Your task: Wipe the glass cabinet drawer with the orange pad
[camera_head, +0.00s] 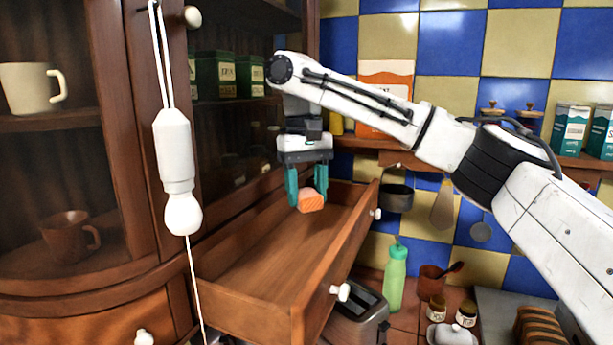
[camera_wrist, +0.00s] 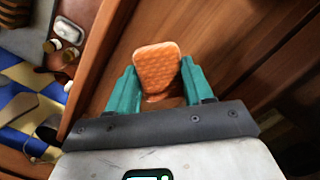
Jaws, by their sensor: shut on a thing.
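The orange pad (camera_head: 311,201) is held between the teal fingers of my gripper (camera_head: 306,188), which is shut on it. The pad also shows in the wrist view (camera_wrist: 157,68), its textured orange face between the fingertips of my gripper (camera_wrist: 158,84). The wooden drawer (camera_head: 262,258) of the glass cabinet is pulled open and looks empty. My gripper points down over the drawer's inside, toward its far end. In the wrist view the drawer's wooden bottom (camera_wrist: 225,45) lies beneath the pad. I cannot tell whether the pad touches the bottom.
A white hanging pull (camera_head: 174,150) dangles in front of the glass cabinet (camera_head: 120,130) at left. The drawer's front panel (camera_head: 340,270) with white knobs stands out at right.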

